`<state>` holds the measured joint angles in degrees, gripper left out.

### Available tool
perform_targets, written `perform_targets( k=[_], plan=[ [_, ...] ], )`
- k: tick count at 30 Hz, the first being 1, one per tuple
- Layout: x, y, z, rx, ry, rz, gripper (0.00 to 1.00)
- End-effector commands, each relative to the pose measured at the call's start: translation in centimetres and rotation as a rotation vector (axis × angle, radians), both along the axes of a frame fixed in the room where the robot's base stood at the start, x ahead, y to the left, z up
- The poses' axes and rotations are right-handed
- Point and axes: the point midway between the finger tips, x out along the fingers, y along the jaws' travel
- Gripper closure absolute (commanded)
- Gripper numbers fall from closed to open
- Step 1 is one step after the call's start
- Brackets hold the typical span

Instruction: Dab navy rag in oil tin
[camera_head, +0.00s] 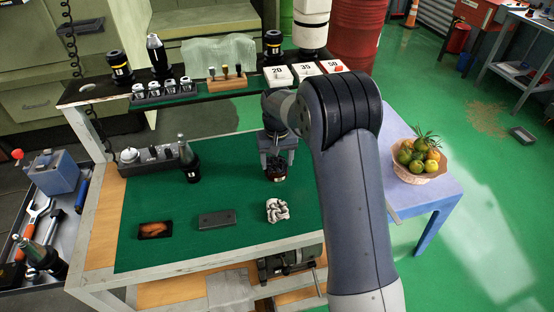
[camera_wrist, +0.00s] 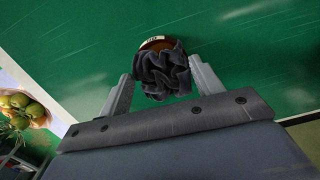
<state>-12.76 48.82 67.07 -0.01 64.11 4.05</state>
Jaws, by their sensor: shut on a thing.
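The navy rag (camera_wrist: 163,76) is a dark, crumpled bundle between the two fingers of my gripper (camera_wrist: 160,88), which is shut on it. A small round tin (camera_wrist: 157,41) with a brownish rim and a pale label lies just beyond the rag in the wrist view, and the rag covers much of it. I take it for the oil tin. In the head view my gripper (camera_head: 277,158) points down over the green mat, with the dark tin (camera_head: 278,180) right below it. Whether the rag touches the tin or its contents I cannot tell.
On the green mat (camera_head: 240,246) are a white crumpled bundle (camera_head: 277,210), a grey block (camera_head: 217,219), a dark tray with an orange item (camera_head: 155,230) and a bottle-like tool holder (camera_head: 188,160). A fruit basket (camera_head: 417,172) stands on the side table. A raised shelf runs behind.

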Motion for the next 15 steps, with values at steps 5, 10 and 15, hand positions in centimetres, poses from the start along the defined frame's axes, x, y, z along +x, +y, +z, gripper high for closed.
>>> perform_targets(
  k=[5, 10, 15],
  plan=[
    [0.00, 0.00, -0.12, 0.000, 0.000, 0.000, 0.56],
    [0.00, 0.00, -0.34, 0.000, 0.000, 0.000, 0.56],
    [0.00, 0.00, -0.54, 0.000, 0.000, 0.000, 0.56]
  ],
)
